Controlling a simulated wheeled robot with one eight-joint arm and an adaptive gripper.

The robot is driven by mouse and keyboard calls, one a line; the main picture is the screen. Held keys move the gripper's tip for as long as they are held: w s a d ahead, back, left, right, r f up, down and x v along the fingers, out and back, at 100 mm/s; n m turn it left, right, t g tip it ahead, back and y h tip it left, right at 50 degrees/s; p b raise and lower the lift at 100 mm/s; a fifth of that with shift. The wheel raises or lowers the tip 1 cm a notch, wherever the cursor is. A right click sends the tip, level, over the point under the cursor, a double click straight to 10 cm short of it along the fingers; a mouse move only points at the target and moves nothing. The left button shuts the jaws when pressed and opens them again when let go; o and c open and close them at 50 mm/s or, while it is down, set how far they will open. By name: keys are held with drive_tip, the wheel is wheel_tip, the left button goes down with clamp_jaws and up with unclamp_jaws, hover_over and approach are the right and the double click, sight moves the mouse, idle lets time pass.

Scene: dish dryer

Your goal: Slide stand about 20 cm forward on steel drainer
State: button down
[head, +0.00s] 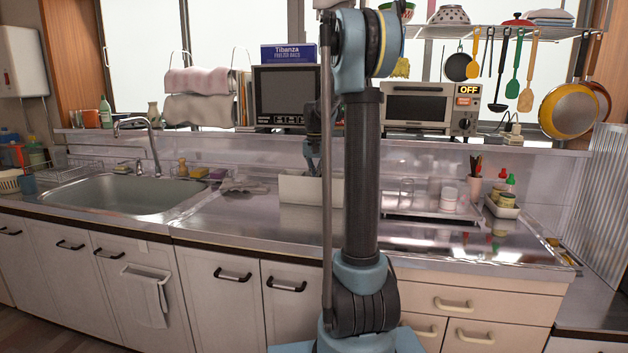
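A white, open-topped rectangular box (298,190), which may be the stand, rests upright on the steel counter. The steel surface (235,222), which may be the drainer, runs from the sink towards the right. My gripper (313,172) is at the box's top edge, partly hidden by my own arm. I cannot tell whether it touches the box or is inside its rim. The fingers are too small to show whether they are open or shut. My arm column hides the right end of the box.
A grey cloth (243,186) lies left of the box. The sink (125,193) is farther left. A steel tray (400,212) with cups (448,198) stands right of my arm. Counter in front of the box is clear.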

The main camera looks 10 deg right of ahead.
drive_tip(key=s+a, duration=0.2)
drive_tip(key=s, duration=0.4)
drive_tip(key=s+a, duration=0.3)
drive_tip(key=s, duration=0.3)
drive_tip(key=s+a, duration=0.3)
drive_tip(key=s, duration=0.3)
drive_tip(key=shift+s, duration=0.4)
drive_tip(key=shift+r, duration=0.1)
